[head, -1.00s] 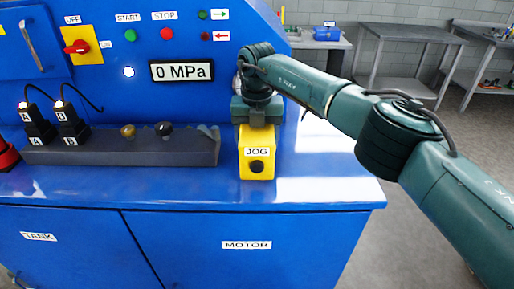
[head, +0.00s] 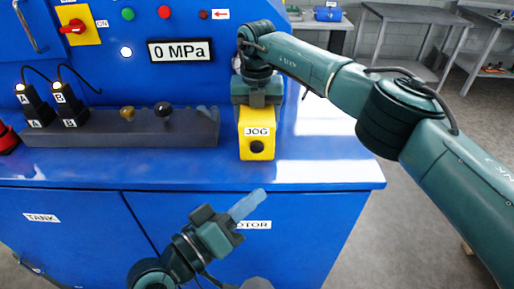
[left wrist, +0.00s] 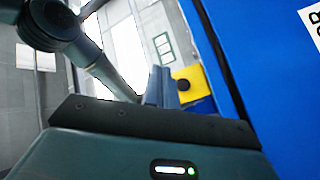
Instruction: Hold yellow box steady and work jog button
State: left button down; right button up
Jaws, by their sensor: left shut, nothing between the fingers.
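The yellow box (head: 256,122) with a JOG label and a dark round button (head: 257,147) stands on the blue cabinet's top. My right gripper (head: 258,103) is at the upper part of the box, coming from above; its fingertips are not clearly visible, so its grip cannot be told. My left gripper (head: 248,204) is shut and empty, low in front of the cabinet, below and apart from the box, its fingers pointing up and right. The left wrist view shows its shut fingers (left wrist: 163,88) with the yellow box (left wrist: 197,80) and dark button beyond them.
A dark block with two knobs (head: 122,128) and plugged connectors (head: 70,103) lies left of the box. The pressure display (head: 180,51) reads 0 MPa. The counter left of the front edge is clear. Grey tables (head: 410,35) stand behind.

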aim_at(257, 148)
pick_arm(q)
jog(key=shift+w, duration=0.1)
jog(key=shift+w, duration=4.35)
jog(key=shift+w, duration=0.3)
pick_arm(e)
jog(key=shift+s+r, duration=0.1)
